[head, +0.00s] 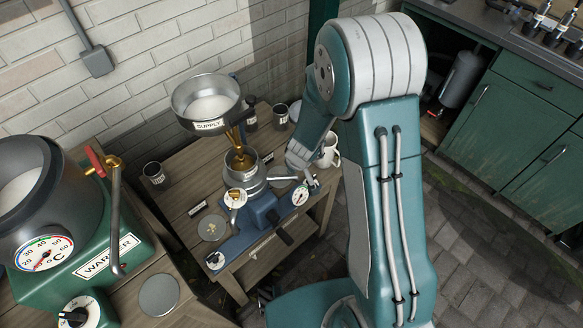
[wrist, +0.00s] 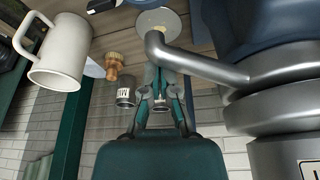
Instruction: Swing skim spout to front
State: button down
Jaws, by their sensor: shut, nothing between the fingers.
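The cream separator (head: 243,178) stands on the wooden table, with metal rings on a blue base. A grey metal spout (head: 283,179) sticks out from its right side towards my gripper (head: 309,182); I take it for the skim spout, but I can read no label on it. In the wrist view the spout (wrist: 205,68) runs left from the metal rings and bends at its end. My gripper (wrist: 162,90) is shut and empty, with its fingertips close beside that bent end. I cannot tell whether they touch.
A supply bowl (head: 208,103) of white liquid sits above the separator. A white mug (head: 329,151) stands behind my gripper and also shows in the wrist view (wrist: 58,55). A dark tin (wrist: 126,97) and a wooden brush (wrist: 113,68) are nearby. A green warmer (head: 85,265) stands at the left.

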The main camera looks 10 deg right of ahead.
jog(key=shift+s+d, duration=0.45)
jog(key=shift+s+a, duration=0.1)
jog(key=shift+a, duration=0.05)
jog(key=shift+a+f, duration=0.1)
jog(key=shift+a, duration=0.15)
jog(key=shift+s, duration=0.1)
jog(key=shift+d, duration=0.1)
